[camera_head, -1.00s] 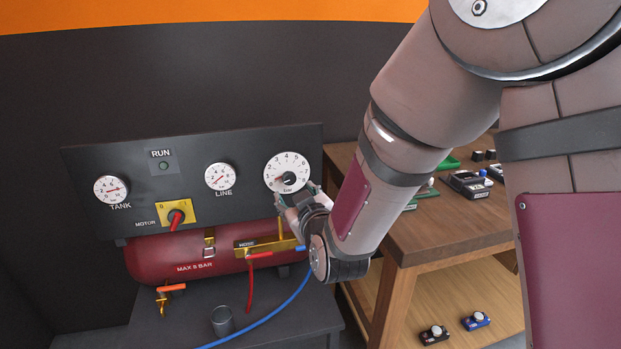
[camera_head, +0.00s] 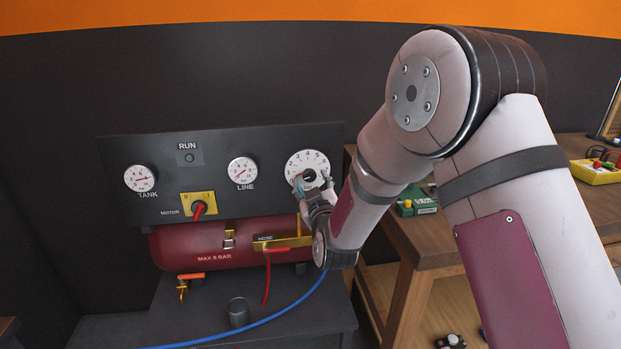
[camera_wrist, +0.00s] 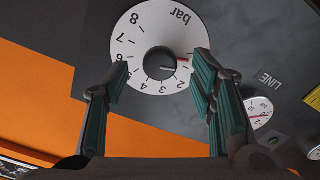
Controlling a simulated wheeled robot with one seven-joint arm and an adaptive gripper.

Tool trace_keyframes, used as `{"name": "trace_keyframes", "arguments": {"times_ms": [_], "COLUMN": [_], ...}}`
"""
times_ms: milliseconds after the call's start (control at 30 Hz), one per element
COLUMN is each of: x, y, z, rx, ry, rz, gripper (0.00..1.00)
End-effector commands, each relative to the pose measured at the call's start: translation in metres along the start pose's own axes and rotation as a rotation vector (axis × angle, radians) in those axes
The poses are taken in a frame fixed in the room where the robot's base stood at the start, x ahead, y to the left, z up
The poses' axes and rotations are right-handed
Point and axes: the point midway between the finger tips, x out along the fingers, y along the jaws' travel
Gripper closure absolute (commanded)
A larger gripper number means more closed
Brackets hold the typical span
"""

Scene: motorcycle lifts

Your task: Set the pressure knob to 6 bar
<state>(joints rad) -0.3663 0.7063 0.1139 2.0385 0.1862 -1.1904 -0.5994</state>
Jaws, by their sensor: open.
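The pressure knob (camera_wrist: 160,63) is a dark round knob at the centre of a white numbered bar dial (camera_wrist: 146,30). The dial appears upside down in the wrist view. A pale line on the knob points toward the right there, near a red mark at the low-number side; I cannot read the exact value. My gripper (camera_wrist: 160,74) is open, its teal fingers apart on either side of the knob. I cannot tell whether they touch it. In the head view my gripper (camera_head: 312,191) is at the lower part of the dial (camera_head: 307,158), partly covering it.
The dark panel also holds the TANK gauge (camera_head: 140,178), LINE gauge (camera_head: 242,170), RUN lamp (camera_head: 188,158) and red motor switch (camera_head: 199,208). Below are a red tank (camera_head: 185,247), brass manifold (camera_head: 285,243) and blue hose (camera_head: 270,320). A wooden table (camera_head: 437,240) stands right.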

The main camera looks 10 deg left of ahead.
Motion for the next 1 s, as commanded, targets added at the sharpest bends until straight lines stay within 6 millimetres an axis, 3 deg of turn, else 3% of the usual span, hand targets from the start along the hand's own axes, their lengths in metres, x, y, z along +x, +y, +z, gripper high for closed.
{"name": "trace_keyframes", "arguments": {"times_ms": [100,300,633,867,1000], "x": [0.018,0.035,0.038,0.038,0.038], "y": [0.000,0.000,0.000,0.000,0.000], "z": [0.000,0.000,0.000,0.000,0.000], "rx": [0.000,0.001,0.000,0.000,0.001], "ry": [0.000,-0.001,-0.001,-0.001,0.000], "rz": [0.000,0.000,0.000,0.000,0.000], "gripper": [0.49,0.49,0.49,0.98,0.98]}}
